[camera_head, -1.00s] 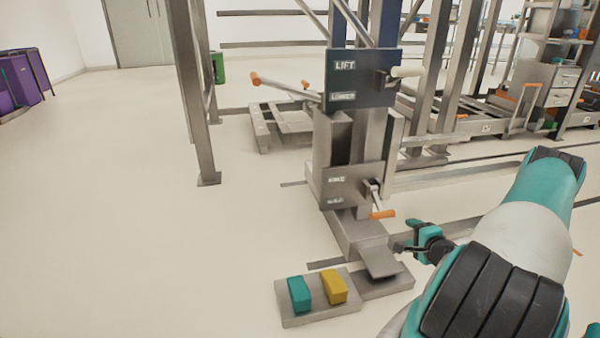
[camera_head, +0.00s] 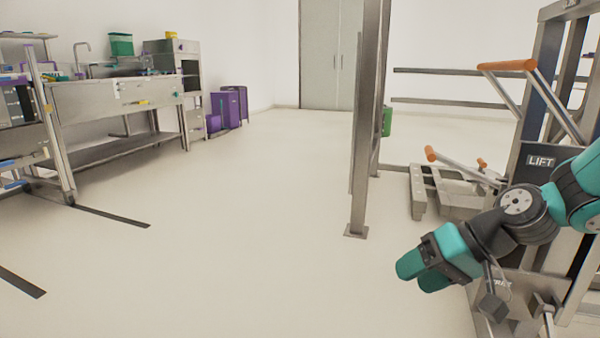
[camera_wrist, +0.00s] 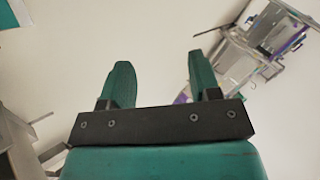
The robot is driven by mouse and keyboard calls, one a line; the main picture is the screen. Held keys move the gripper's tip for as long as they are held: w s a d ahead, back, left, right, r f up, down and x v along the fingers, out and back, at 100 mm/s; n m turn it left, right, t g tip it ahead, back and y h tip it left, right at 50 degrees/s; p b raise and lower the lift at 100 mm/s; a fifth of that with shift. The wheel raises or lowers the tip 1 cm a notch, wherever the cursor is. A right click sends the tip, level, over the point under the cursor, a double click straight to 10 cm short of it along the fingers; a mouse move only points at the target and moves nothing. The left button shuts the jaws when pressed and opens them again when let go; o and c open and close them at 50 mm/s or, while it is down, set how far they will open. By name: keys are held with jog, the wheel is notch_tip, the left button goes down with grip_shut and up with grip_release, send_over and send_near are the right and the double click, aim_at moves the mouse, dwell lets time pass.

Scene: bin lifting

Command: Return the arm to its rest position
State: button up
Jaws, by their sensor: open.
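My gripper (camera_head: 408,276) is at the right of the head view, at the end of my teal and black arm, held in front of the lift machine (camera_head: 541,162). In the wrist view my gripper (camera_wrist: 160,75) shows two green fingers spread apart with only bare floor between them. It is open and holds nothing. The machine's LIFT panel shows in part; my arm hides much of what lies below it.
A steel post (camera_head: 362,150) stands left of the machine. A low cart with an orange-tipped handle (camera_head: 431,155) is behind. A sink bench (camera_head: 120,95) and purple bins (camera_head: 232,105) stand at the left. The pale floor between is clear.

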jog(key=s+a+r+n+g+h+p, duration=0.1)
jog(key=s+a+r+n+g+h, duration=0.25)
jog(key=s, duration=0.55)
jog(key=s+a+r+n+h+p, duration=0.1)
jog(key=s+a+r+n+p, duration=0.15)
jog(key=s+a+r, duration=0.5)
jog(key=a+r+p+v, duration=0.1)
jog(key=a+p+v, duration=0.3)
jog(key=p+v, duration=1.3)
jog(key=s+a+r+p+v, duration=0.1)
jog(key=a+p+v, duration=0.3)
jog(key=p+v, duration=1.4)
jog(key=shift+s+r+p, duration=0.15)
jog(key=shift+r+p, duration=0.45)
jog(key=shift+p, duration=0.4)
